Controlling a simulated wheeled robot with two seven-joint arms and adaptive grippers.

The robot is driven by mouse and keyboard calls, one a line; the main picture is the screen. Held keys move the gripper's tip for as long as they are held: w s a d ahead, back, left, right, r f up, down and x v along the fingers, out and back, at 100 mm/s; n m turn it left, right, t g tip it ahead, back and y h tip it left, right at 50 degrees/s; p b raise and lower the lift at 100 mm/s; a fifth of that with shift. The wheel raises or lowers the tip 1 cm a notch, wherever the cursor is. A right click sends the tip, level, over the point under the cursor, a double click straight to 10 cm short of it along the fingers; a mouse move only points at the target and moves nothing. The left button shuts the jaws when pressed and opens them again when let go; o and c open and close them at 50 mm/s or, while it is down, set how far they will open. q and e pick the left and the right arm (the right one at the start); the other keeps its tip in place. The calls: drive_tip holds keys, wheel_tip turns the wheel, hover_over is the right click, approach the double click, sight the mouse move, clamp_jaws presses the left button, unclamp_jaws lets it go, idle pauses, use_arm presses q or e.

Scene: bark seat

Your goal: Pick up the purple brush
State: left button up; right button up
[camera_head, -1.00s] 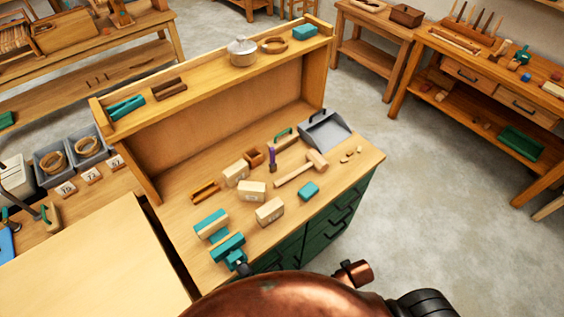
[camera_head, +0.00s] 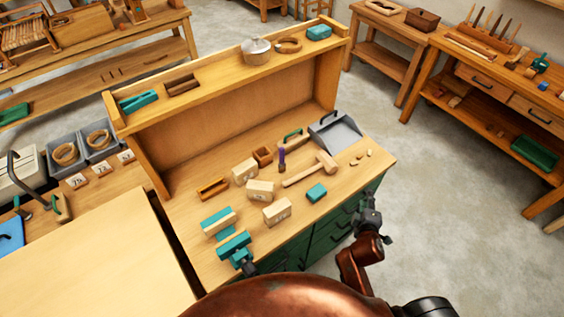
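The purple brush (camera_head: 282,157) stands about upright on the workbench top (camera_head: 240,224), towards its back. It is small in the view, and its lower end looks dark. A wooden mallet (camera_head: 312,170) lies just right of it and a small wooden box (camera_head: 262,156) stands just left of it. My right gripper (camera_head: 369,200) is at the bench's front right, beyond the green drawers' edge and well apart from the brush. Its fingers are too small and dark to show whether they are open. My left gripper is out of view.
Pale wooden blocks (camera_head: 261,191) stand left and in front of the brush. A teal block (camera_head: 316,193) lies near the front edge. A grey dustpan (camera_head: 335,132) lies behind right. A teal vise (camera_head: 235,246) is at the front left. A raised shelf (camera_head: 222,81) backs the bench.

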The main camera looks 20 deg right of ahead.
drive_tip(key=w+a+r+n+t, duration=0.3)
drive_tip(key=w+r+n+t, duration=0.1)
drive_tip(key=w+r+n, duration=0.3)
drive_tip(key=n+t+y, duration=0.2)
drive_tip(key=n+y, duration=0.9)
drive_tip(key=n, duration=1.1)
approach(283, 156)
drive_tip(key=w, duration=0.3)
drive_tip(key=shift+w+f, duration=0.15)
drive_tip(key=shift+f, duration=0.2)
drive_tip(key=shift+y, duration=0.4)
drive_tip(key=x, duration=0.7)
drive_tip(key=shift+a+r+p, duration=0.1)
drive_tip(key=shift+a+p, duration=0.05)
drive_tip(key=shift+p, duration=0.25)
drive_tip(key=shift+w+a, duration=0.15)
drive_tip(key=shift+w, duration=0.25)
drive_tip(key=shift+c, duration=0.5)
clamp_jaws()
